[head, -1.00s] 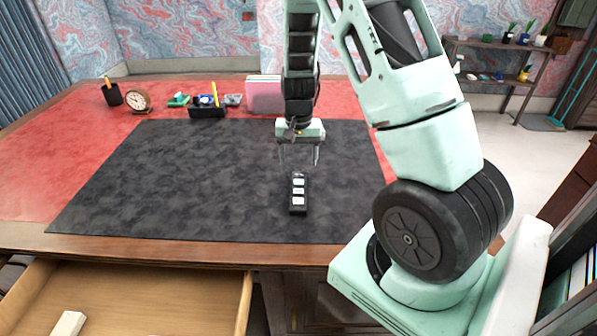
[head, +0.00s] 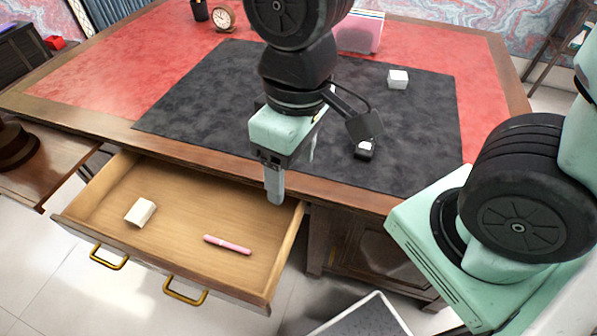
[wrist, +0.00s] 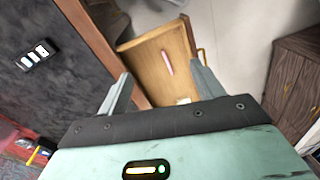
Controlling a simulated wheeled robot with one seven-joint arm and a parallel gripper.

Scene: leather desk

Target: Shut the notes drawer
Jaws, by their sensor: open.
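The notes drawer (head: 185,213) is a light wooden drawer pulled out from the desk front at the lower left of the head view. It has two brass handles (head: 186,292) on its front. A white block (head: 140,212) and a pink pen (head: 228,244) lie inside. My gripper (head: 292,178) is open and empty, pointing down near the drawer's back right corner and the desk's front edge. I cannot tell its exact height. In the wrist view the drawer (wrist: 150,70) with the pink pen (wrist: 168,63) shows beyond the spread fingers.
The desk (head: 225,165) carries a dark mat (head: 215,95) with a black device (head: 364,151) and a white cube (head: 398,79). A clock (head: 223,19) and a pink file holder (head: 360,32) stand at the back. Open floor lies before the drawer.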

